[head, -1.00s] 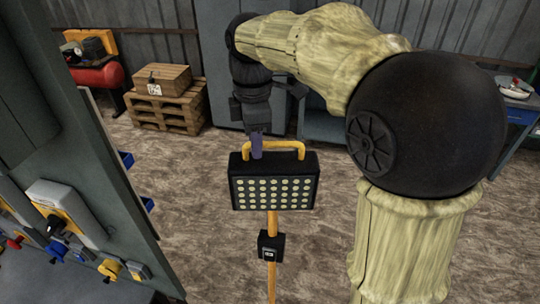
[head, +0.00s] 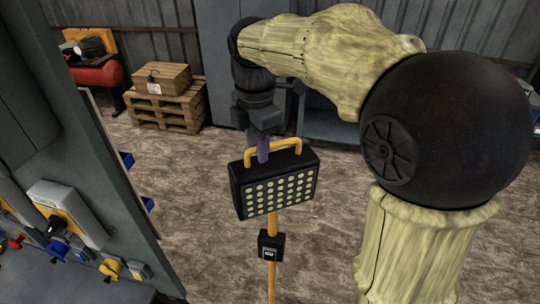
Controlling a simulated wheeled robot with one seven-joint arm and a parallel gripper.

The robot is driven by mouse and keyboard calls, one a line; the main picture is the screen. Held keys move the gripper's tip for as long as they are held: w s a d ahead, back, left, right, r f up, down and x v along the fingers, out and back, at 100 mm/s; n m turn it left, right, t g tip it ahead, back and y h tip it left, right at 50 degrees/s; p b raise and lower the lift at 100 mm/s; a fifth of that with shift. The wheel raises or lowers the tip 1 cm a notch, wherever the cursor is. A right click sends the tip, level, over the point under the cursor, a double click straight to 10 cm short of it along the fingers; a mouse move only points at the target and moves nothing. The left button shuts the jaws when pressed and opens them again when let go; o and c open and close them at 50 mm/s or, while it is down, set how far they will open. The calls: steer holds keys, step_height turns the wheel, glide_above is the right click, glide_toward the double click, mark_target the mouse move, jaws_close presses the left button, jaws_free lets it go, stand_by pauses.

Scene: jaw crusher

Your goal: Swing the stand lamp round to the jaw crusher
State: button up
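The stand lamp has a black head (head: 277,182) with rows of pale round lights, a yellow handle (head: 288,144) on top and an orange pole (head: 271,284) with a small black switch box (head: 271,244). Its head is turned at an angle, lights facing the front and right. My gripper (head: 262,151) reaches down from behind and its purple fingers are at the left part of the handle, seemingly closed around it; the far finger is partly hidden. I cannot clearly make out the jaw crusher.
A grey-green panel with yellow, blue and red switches (head: 75,222) stands close on the left. A wooden crate (head: 162,78) on pallets (head: 167,108) and a red tank (head: 97,76) are at the back left. The floor around the pole is clear.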

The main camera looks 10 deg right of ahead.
steer(key=shift+s, duration=0.15)
steer(key=shift+n, duration=0.3)
steer(key=shift+s+d+n, duration=0.25)
steer(key=shift+s+n, duration=0.1)
steer(key=shift+n, duration=0.75)
steer(key=shift+w+r+p, duration=0.1)
steer(key=shift+r+p, duration=1.35)
steer(key=shift+p, duration=0.1)
steer(key=shift+s+r+p, duration=0.2)
steer(key=shift+r+p, duration=0.35)
steer(key=shift+r, duration=0.1)
steer(key=shift+w+r+p, duration=0.15)
steer(key=shift+r+p, duration=1.3)
steer(key=shift+r, duration=0.05)
steer(key=shift+f, duration=0.1)
